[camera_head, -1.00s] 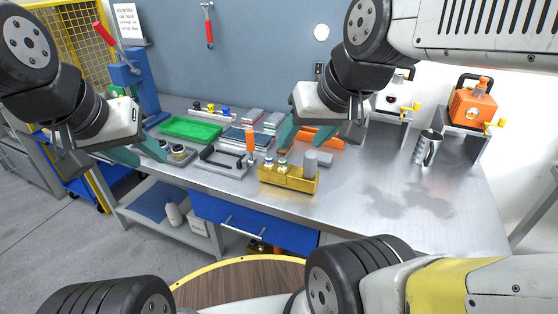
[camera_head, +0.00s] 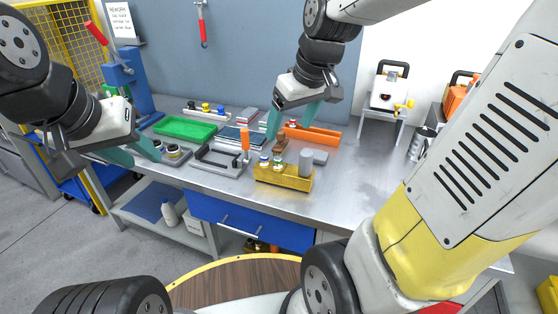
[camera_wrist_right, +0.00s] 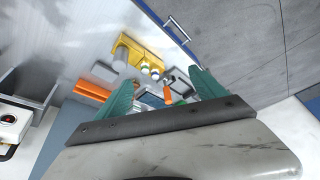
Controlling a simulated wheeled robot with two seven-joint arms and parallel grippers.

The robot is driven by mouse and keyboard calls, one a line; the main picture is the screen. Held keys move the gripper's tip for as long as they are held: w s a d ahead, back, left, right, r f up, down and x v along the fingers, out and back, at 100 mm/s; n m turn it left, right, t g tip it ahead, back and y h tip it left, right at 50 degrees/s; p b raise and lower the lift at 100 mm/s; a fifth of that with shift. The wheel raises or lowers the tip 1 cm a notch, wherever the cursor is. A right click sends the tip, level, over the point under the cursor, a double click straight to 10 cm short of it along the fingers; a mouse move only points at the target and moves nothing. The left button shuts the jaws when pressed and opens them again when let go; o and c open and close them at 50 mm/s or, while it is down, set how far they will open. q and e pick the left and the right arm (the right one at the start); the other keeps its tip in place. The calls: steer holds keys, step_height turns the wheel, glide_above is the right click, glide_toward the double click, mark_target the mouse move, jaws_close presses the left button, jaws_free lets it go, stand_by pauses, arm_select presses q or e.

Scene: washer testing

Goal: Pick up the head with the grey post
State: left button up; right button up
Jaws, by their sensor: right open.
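A grey upright cylinder (camera_head: 306,160) stands at the right end of a yellow block (camera_head: 285,181), beside small white heads with blue and green parts (camera_head: 271,163). Which piece is the head with the grey post I cannot tell at this size. The block also shows in the right wrist view (camera_wrist_right: 150,56), beyond the fingertips. My right gripper (camera_head: 292,124) is open and empty above the bench, behind the yellow block, near a brown piece (camera_head: 281,145). My left gripper (camera_head: 133,158) hangs open over the bench's left end, near small round dark-and-white parts (camera_head: 173,151).
A long orange tray (camera_head: 318,135) lies below and right of my right gripper. A green tray (camera_head: 185,130), an orange-handled tool (camera_head: 245,140) and a dark frame (camera_head: 219,160) lie left of the block. White (camera_head: 389,92) and orange machines stand at right. The bench's middle right is bare.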

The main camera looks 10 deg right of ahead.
steer(key=w+d+f+n+g+h, duration=0.1)
steer(key=w+f+n+g, duration=0.15)
steer(key=w+f, duration=0.5)
steer(key=n+g, duration=0.1)
steer(key=n, duration=0.3)
glide_above(288, 169)
steer(key=a, duration=0.1)
steer(key=shift+m+h, duration=0.25)
steer(key=shift+h, duration=0.15)
steer(key=f, duration=0.7)
steer(key=shift+s+a+f, duration=0.1)
steer(key=shift+s, duration=0.15)
steer(key=f, duration=0.1)
steer(key=w+f+n, duration=0.1)
steer(key=f, duration=0.1)
steer(key=shift+g, duration=0.25)
steer(key=f, duration=0.4)
steer(key=d+f, duration=0.1)
steer(key=f, duration=0.2)
steer(key=shift+s, duration=0.3)
steer(key=shift+w, duration=0.1)
jaws_close()
